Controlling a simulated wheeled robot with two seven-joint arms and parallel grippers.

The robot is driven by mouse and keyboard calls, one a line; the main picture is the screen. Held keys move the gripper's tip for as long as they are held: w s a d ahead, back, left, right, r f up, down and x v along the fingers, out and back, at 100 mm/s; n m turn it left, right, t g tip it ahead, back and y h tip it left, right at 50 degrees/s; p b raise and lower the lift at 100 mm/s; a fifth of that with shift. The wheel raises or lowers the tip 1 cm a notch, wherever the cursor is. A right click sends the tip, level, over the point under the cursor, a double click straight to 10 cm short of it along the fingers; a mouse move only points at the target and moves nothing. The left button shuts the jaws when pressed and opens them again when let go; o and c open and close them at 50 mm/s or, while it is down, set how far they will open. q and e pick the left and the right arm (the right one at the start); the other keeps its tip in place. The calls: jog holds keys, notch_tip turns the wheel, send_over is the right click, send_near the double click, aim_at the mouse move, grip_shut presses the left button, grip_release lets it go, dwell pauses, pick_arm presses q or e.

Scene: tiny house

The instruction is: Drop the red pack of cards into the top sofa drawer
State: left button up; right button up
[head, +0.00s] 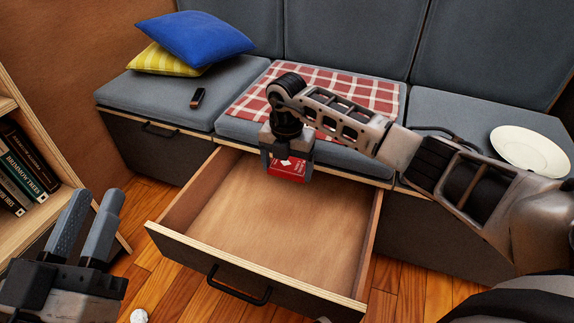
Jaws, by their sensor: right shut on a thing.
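The red pack of cards (287,170) is held between the fingers of my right gripper (287,163). The gripper points down and is shut on the pack, over the back part of the pulled-out sofa drawer (262,240). The drawer is open and its visible floor is bare. The pack appears to be above the drawer floor; its exact height is hard to tell. My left gripper (88,225) is at the lower left with its two fingers pointing up, a gap between them, and nothing in it.
The grey sofa (440,110) carries a checked cloth (340,88), blue and yellow pillows (190,38), a small dark object (198,98) and a white plate (530,150). A bookshelf (30,165) stands at the left. A small white object (139,316) lies on the wooden floor.

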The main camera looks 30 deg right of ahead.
jog(key=o, duration=0.9)
jog(key=shift+r, duration=0.3)
notch_tip(320, 180, up, 7)
jog(key=p, duration=0.3)
jog(key=shift+r, duration=0.1)
pick_arm(q)
notch_tip(320, 180, down, 6)
jog(key=s+n+g+y+p, duration=0.2)
jog(key=g+y+p, duration=0.1)
jog(key=g, duration=0.1)
jog(key=shift+s, duration=0.15)
pick_arm(e)
notch_tip(320, 180, up, 8)
send_over(287, 170)
jog(key=shift+r, duration=0.1)
pick_arm(q)
jog(key=shift+d, duration=0.1)
